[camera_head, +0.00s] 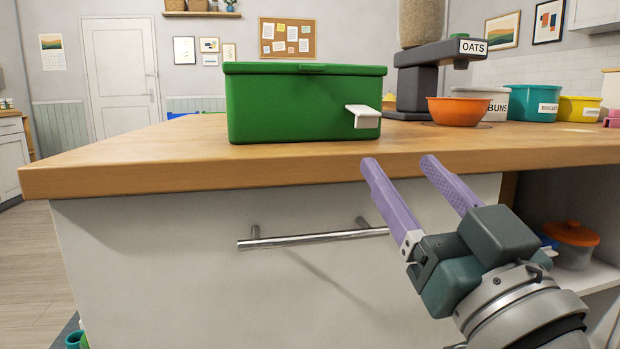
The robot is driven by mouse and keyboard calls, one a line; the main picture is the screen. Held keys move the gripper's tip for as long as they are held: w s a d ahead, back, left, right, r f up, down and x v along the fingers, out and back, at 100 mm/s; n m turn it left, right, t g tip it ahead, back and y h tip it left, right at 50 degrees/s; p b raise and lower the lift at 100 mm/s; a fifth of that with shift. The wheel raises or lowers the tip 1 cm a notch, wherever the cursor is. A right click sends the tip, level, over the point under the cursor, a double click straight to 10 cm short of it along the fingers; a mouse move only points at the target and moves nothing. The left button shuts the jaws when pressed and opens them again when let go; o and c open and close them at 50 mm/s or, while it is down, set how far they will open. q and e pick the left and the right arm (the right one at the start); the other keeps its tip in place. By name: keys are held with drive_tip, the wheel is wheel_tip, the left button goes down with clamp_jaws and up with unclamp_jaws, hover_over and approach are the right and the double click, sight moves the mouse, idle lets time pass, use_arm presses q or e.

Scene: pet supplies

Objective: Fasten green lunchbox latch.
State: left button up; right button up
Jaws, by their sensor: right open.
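The green lunchbox (290,108) stands upright on the wooden counter near its front edge, with its lid (260,69) down. A white latch (363,116) sticks out from the right part of its front face, low down and apart from the lid. My right gripper (400,162) is open and empty, with its purple fingers pointing up. In the picture its fingertips are below and to the right of the latch, at the counter's front edge, not touching the lunchbox. My left gripper is not in view.
The counter (180,150) has free room left of the lunchbox. An orange bowl (456,111) sits under a grey OATS dispenser (415,85) to the right. Labelled tubs, one of them teal (532,103), stand beyond. A metal drawer handle (310,238) juts out below the counter.

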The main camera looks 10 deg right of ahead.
sight(367, 123)
drive_tip(key=b+x, duration=0.1)
drive_tip(key=x, duration=0.8)
drive_tip(key=shift+w+r, duration=0.15)
drive_tip(key=shift+w, duration=0.25)
clamp_jaws()
